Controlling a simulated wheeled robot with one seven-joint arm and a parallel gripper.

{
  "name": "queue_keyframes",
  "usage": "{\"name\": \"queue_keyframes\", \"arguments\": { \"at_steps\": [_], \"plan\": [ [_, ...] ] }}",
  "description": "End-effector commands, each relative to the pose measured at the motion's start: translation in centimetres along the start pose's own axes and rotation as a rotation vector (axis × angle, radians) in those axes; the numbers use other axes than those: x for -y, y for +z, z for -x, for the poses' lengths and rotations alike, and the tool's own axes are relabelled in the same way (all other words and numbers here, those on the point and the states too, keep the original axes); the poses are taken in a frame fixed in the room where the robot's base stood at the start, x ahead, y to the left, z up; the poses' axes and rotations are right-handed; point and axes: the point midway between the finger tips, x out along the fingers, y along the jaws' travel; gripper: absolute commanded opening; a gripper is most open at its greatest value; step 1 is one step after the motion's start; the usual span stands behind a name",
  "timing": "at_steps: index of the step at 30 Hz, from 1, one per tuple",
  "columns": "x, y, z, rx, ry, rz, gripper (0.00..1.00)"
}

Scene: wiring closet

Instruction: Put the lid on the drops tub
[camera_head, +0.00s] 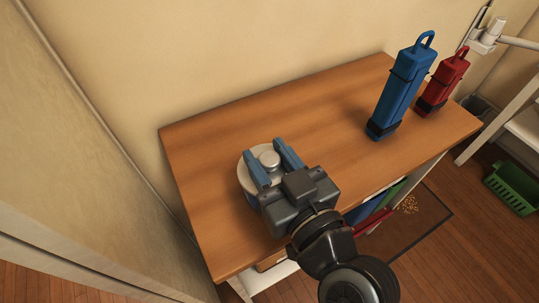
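The lid (249,161) is a pale round disc with a shiny grey knob on top, near the left end of the wooden table. My gripper (272,159) reaches over it from the front right. Its two blue fingers stand on either side of the knob, which fills the space between them, so it looks shut on the lid's knob. A little of a bluish tub (251,199) shows under the lid's lower left edge. The gripper and lid hide the rest of it. I cannot tell whether the lid rests on the tub's rim or hangs just above it.
A tall blue case (398,88) and a smaller red one (442,82) stand at the right end of the wooden table (215,220). The tabletop between them and my gripper is clear. A green basket (512,188) is on the floor at right.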

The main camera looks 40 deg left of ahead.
Motion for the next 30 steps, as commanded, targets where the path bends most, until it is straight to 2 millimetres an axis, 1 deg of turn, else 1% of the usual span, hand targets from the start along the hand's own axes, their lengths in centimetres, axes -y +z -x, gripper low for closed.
{"name": "queue_keyframes", "arguments": {
  "at_steps": [5,6,15,23,30],
  "plan": [
    [0.0,0.0,0.0,0.000,0.000,0.000,0.43],
    [0.0,0.0,0.0,0.000,0.000,0.000,0.45],
    [0.0,0.0,0.0,0.000,0.000,0.000,0.73],
    [0.0,0.1,0.1,0.001,0.000,0.000,0.73],
    [-0.1,0.2,1.7,0.000,0.002,0.000,0.73]
  ]
}}
